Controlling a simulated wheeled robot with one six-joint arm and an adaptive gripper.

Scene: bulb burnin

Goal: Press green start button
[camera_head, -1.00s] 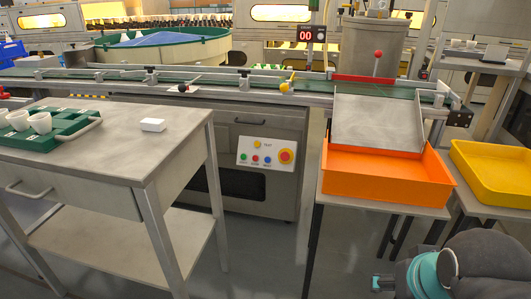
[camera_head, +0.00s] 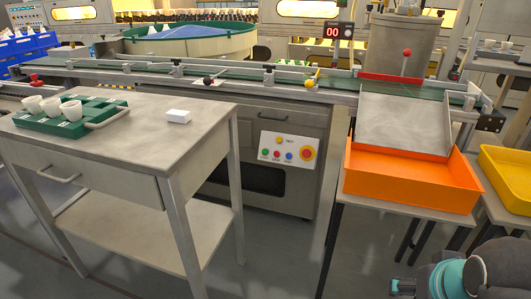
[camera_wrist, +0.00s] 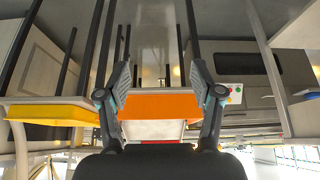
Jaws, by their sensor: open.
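The green start button (camera_head: 265,152) is a small round button at the left of a white control panel (camera_head: 276,140) in the head view. A red, a blue and a yellow button and a large red stop button (camera_head: 307,153) on yellow share the panel. The panel sits on the front of a grey cabinet under the conveyor. The wrist view is upside down and shows the panel (camera_wrist: 226,86) small, right of my gripper. My gripper (camera_wrist: 158,92) is open and empty, well apart from the panel. The head view shows only part of my arm at lower right.
A grey side table (camera_head: 140,133) with a green tray (camera_head: 62,128) of white cups and a white box (camera_head: 178,116) stands left of the panel. An orange bin (camera_head: 410,188) on a stand is at right, beside a yellow tray (camera_head: 506,180). Bare floor lies between table and stand.

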